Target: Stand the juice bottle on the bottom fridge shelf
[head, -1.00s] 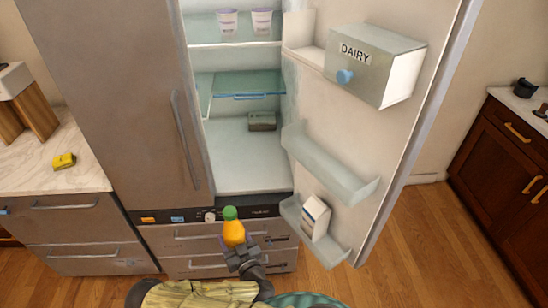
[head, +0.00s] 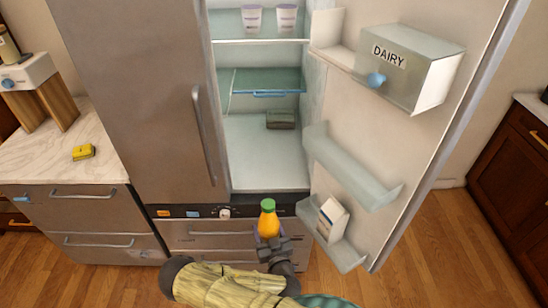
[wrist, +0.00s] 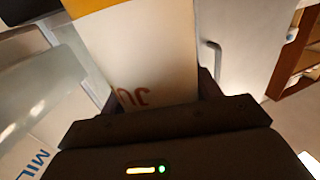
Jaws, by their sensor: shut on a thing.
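The juice bottle (head: 268,219) is orange with a green cap and stands upright in my gripper (head: 272,243). In the wrist view the bottle (wrist: 140,55) shows a pale label with part of the lettering, and the gripper (wrist: 160,105) is shut on it. The bottle is in front of the open fridge, before the control strip below the opening. The bottom fridge shelf (head: 262,160) is pale and mostly bare, and lies beyond and above the bottle in the head view. The bottle's base is hidden by the gripper.
A small grey box (head: 281,119) lies at the back of the bottom shelf. The open door at right has a dairy box (head: 415,75), an empty bin (head: 345,165) and a low bin holding a milk carton (head: 332,219). Two white cups (head: 252,18) stand on an upper shelf.

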